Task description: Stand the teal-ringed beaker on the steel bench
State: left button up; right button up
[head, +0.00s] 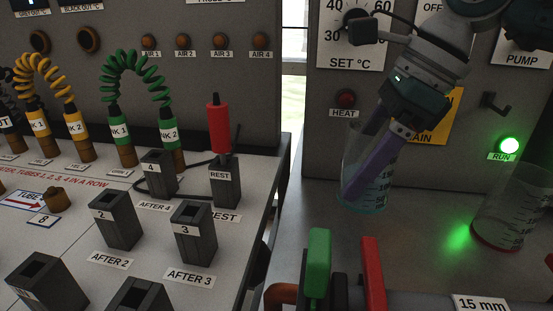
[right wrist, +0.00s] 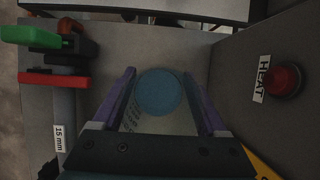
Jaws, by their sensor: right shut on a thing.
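The teal-ringed beaker (head: 379,187) is clear with scale marks. It is upright or nearly so, in front of the grey panel on the right in the head view. My right gripper (head: 364,176) comes down from above with its purple fingers at the beaker and is shut on it. In the right wrist view the beaker's round blue-teal base (right wrist: 160,91) shows between the two fingers (right wrist: 160,102). The steel bench (head: 420,240) lies below; I cannot tell whether the base touches it. My left gripper is out of view.
A red-ringed beaker (head: 500,228) stands to the right by the lit green RUN lamp (head: 509,146). A green handle (head: 319,260) and a red handle (head: 373,275) rise at the front. A white-topped bench with grey holders (head: 193,232) is left. Bare bench lies between the beakers.

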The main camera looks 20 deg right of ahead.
jog(key=shift+f, duration=2.15)
jog(key=o, duration=1.2)
jog(key=shift+f+b, duration=0.15)
jog(key=shift+b, duration=0.15)
jog(key=o, duration=0.4)
jog(key=shift+c, duration=0.2)
jog(key=shift+r+p, duration=0.3)
jog(key=v, duration=1.2)
